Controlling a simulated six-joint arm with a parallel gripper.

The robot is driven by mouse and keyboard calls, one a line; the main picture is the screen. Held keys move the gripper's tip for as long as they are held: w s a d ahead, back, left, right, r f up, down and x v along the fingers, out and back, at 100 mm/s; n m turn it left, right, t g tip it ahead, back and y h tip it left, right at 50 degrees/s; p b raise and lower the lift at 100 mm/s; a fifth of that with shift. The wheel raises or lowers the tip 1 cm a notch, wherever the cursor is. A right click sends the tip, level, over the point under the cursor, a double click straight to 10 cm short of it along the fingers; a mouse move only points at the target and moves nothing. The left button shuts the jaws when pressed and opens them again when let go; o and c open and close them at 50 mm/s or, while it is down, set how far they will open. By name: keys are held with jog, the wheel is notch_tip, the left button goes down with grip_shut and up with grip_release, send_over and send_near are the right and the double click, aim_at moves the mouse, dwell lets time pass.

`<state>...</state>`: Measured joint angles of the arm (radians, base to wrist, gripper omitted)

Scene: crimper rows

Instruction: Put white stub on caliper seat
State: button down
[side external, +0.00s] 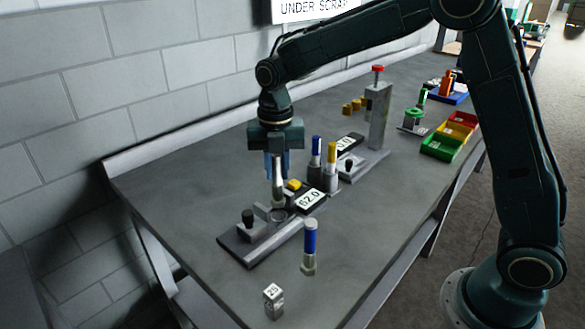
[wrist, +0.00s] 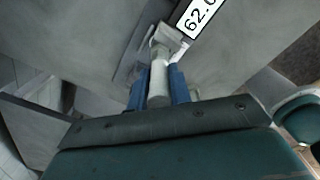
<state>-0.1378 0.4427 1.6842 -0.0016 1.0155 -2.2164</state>
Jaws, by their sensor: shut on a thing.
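The white stub (side external: 278,187) hangs upright below my gripper (side external: 278,172), which is shut on it with its blue fingers. In the wrist view the stub (wrist: 159,82) shows as a pale cylinder between the fingers (wrist: 158,90). The caliper (side external: 247,240) is a grey bar fixture with a black knob and a display reading 62.0 (side external: 310,199).
A blue-topped stub (side external: 310,245) and a small block marked 25 (side external: 273,299) stand in front of the caliper. Blue and yellow-topped pieces (side external: 331,165) stand behind it, near a tall post fixture (side external: 377,115). Coloured bins (side external: 440,147) are at the right. The table's front left is clear.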

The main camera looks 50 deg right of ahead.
aim_at(278, 183)
jog(key=shift+f, duration=1.55)
jog(key=shift+f, duration=0.2)
jog(key=c, duration=1.3)
grip_release()
jog(key=shift+r, duration=0.1)
notch_tip(278, 183, up, 12)
jog(key=shift+f, duration=0.1)
jog(key=shift+r, duration=0.2)
